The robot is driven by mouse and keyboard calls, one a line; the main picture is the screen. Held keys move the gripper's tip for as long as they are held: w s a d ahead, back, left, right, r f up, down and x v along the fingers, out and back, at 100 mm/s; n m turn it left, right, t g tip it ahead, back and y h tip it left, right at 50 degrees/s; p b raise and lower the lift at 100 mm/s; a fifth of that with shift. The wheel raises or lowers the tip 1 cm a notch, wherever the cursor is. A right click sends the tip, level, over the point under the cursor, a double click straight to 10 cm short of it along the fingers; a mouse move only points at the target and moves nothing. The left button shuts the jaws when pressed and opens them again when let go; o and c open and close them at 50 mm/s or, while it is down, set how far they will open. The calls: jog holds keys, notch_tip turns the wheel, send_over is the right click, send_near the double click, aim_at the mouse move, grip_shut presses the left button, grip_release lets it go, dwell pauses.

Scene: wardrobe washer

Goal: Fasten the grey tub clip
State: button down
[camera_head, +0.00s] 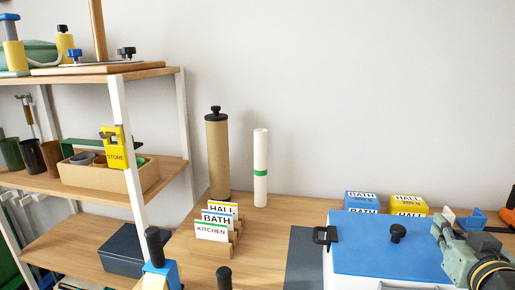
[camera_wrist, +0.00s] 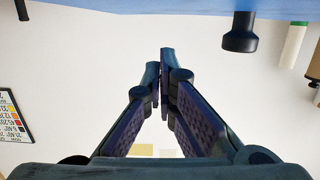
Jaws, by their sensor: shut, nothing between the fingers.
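A tub with a blue lid (camera_head: 375,240) stands on the bench at the lower right of the head view. A dark clip (camera_head: 324,235) sits at the lid's left edge; whether it is fastened I cannot tell. A black knob (camera_head: 397,233) stands on the lid. My gripper (camera_wrist: 163,75) is shut and empty, its fingertips together in the wrist view. In the head view my arm is at the lid's right end, away from the clip. The wrist view shows a blue surface (camera_wrist: 130,8) and a black knob (camera_wrist: 240,35) along its top.
Label cards (camera_head: 213,225) stand in a wooden holder left of the tub. A brown tube (camera_head: 217,155) and white roll (camera_head: 261,170) stand behind. Blue (camera_head: 361,203) and yellow (camera_head: 409,205) boxes sit behind the lid. Shelving (camera_head: 100,180) fills the left side.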

aim_at(428, 252)
dwell(0.3)
jog(key=shift+s+d+r+p, duration=0.2)
jog(key=shift+d+r+p, duration=0.25)
jog(key=shift+d, duration=0.3)
jog(key=shift+s+d+r+p, duration=0.2)
jog(key=shift+d+r+p, duration=0.2)
jog(key=shift+d, duration=0.4)
jog(key=shift+s+d+r+p, duration=0.2)
jog(key=shift+d+r+p, duration=0.25)
jog(key=shift+d, duration=0.3)
jog(key=a+f+b, duration=0.2)
jog(key=a+f, duration=0.1)
jog(key=shift+w+f, duration=0.1)
jog(key=shift+w, duration=0.25)
jog(key=shift+a+f+b, duration=0.3)
jog(key=shift+f+b, duration=0.05)
jog(key=shift+f, duration=0.2)
jog(key=shift+w, duration=0.1)
jog(key=shift+w+a+f+b, duration=0.15)
jog(key=shift+a+f+b, duration=0.2)
jog(key=shift+a, duration=0.3)
jog(key=shift+w+a+f+b, duration=0.1)
jog(key=shift+w+a+f, duration=0.05)
jog(key=shift+a+f, duration=0.4)
jog(key=shift+r, duration=0.1)
